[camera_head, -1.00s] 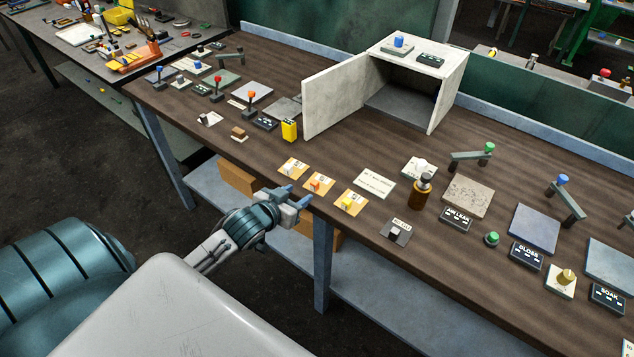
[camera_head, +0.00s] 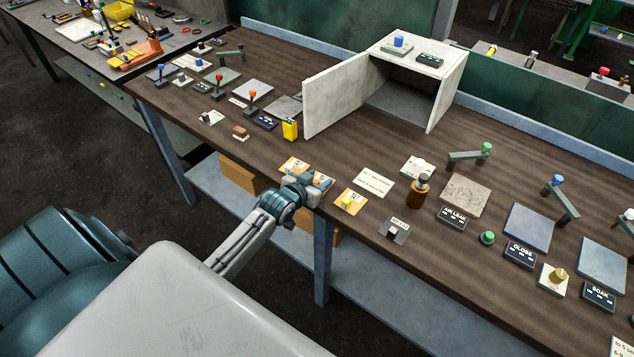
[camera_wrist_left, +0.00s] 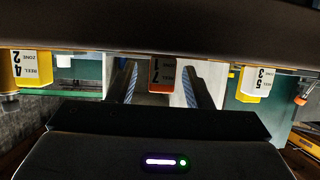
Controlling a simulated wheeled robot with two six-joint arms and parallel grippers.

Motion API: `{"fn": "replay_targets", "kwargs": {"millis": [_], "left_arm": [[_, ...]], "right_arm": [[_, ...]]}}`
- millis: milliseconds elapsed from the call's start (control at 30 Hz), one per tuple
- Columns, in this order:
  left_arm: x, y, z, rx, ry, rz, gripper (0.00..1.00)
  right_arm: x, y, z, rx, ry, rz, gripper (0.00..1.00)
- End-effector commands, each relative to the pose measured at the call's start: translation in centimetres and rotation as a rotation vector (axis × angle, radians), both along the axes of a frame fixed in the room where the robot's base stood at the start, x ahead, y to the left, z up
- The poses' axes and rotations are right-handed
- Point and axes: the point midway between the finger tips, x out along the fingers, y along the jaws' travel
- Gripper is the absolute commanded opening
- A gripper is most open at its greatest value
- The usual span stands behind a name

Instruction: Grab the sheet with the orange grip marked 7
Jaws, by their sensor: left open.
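In the left wrist view the orange grip (camera_wrist_left: 162,76), with a white label reading 7 and 1 upside down, lies between my left gripper's two fingers. My left gripper (camera_wrist_left: 160,92) is open, with one finger on each side of the grip and a gap visible at both sides. In the head view my left gripper (camera_head: 314,181) is over the bench's front edge and hides most of the middle sheet. To its left is a sheet with a yellow grip (camera_head: 294,166), and to its right another yellow-grip sheet (camera_head: 350,202). My right gripper is not in view.
In the wrist view, yellow grips marked 4 and 2 (camera_wrist_left: 30,68) and 5 and 3 (camera_wrist_left: 253,84) flank the fingers. An open white box (camera_head: 448,90) stands behind.

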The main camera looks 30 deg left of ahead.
Motion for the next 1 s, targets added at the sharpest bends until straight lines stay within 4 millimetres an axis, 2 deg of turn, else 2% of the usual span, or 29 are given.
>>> {"fn": "replay_targets", "kwargs": {"millis": [133, 367, 767, 933, 1000], "left_arm": [[0.0, 0.0, 0.0, 0.0, 0.0, 0.0, 0.45], [-0.1, 0.0, 0.0, 0.0, 0.0, 0.0, 0.0], [0.0, 0.0, 0.3, 0.0, -0.001, 0.0, 0.0], [0.0, 0.0, 1.8, 0.001, -0.003, -0.001, 0.0], [0.0, 0.0, 3.1, 0.002, -0.006, -0.003, 0.0]], "right_arm": [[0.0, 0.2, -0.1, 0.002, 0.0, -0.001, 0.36], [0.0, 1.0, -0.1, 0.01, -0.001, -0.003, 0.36], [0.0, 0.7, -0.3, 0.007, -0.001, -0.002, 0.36], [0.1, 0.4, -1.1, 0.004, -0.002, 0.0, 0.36], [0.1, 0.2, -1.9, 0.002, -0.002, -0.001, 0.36]]}}
